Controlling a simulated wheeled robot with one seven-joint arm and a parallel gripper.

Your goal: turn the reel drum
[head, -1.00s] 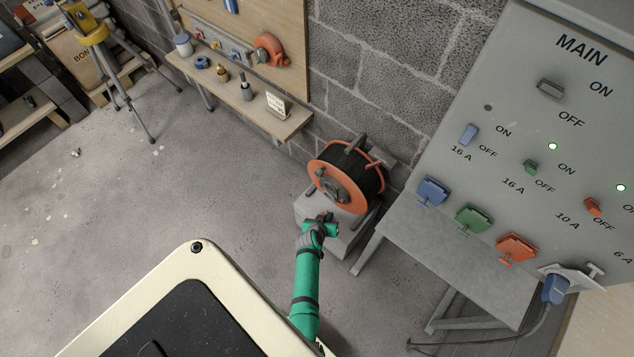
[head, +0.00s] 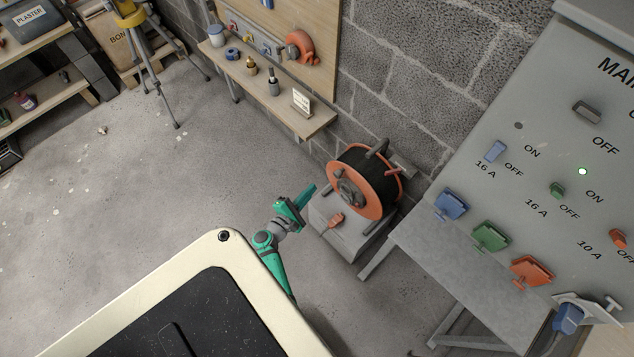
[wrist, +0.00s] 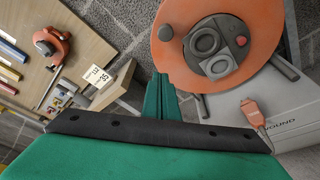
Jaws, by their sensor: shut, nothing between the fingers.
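The reel drum (head: 359,188) has an orange flange and dark windings. It stands upright on a grey box (head: 345,238) against the block wall. In the wrist view its orange face (wrist: 262,58) fills the upper right, with a grey hub and sockets, a small red knob (wrist: 241,40) and a dark lever-like bar. My gripper (head: 309,192) is shut and empty, just left of the drum. In the wrist view its green fingers (wrist: 162,98) are together at the drum's left edge. I cannot tell whether they touch it.
An orange plug (head: 336,220) lies on the box in front of the drum. A wall shelf (head: 285,110) with small items and a card is up and left. The grey MAIN panel (head: 560,130) and a metal bench (head: 430,250) are at the right.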

